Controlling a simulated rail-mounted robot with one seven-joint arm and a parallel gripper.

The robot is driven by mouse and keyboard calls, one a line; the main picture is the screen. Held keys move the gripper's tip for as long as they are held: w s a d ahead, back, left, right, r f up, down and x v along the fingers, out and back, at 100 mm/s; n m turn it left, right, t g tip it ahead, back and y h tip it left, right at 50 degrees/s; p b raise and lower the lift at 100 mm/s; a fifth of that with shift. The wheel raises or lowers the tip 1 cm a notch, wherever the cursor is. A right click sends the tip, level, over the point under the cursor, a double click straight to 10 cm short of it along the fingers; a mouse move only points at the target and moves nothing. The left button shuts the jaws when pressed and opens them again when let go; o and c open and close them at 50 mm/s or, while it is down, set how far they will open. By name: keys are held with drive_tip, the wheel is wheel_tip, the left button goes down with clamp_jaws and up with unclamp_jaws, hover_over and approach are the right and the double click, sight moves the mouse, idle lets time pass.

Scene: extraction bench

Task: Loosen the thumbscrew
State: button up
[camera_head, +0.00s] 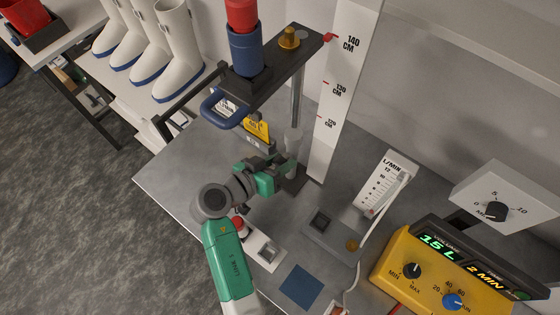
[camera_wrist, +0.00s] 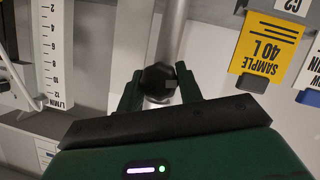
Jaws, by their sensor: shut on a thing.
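The thumbscrew (camera_wrist: 158,80) is a dark, faceted knob in the wrist view, in front of a grey metal post (camera_wrist: 172,32). My gripper (camera_wrist: 159,92) has its two green fingers on either side of the knob and is shut on it. In the head view my gripper (camera_head: 288,172) is at the lower part of the upright post (camera_head: 297,98), below the raised dark plate. The knob itself is hidden there by my gripper.
A yellow sample tag (camera_head: 257,128) hangs close by. A height scale (camera_head: 340,95), flowmeter (camera_head: 386,185) and yellow console (camera_head: 432,275) stand to the right.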

drive_tip(key=shift+n+h, duration=0.7)
drive_tip(key=shift+n, duration=0.4)
drive_tip(key=shift+g, duration=0.3)
drive_tip(key=o, duration=1)
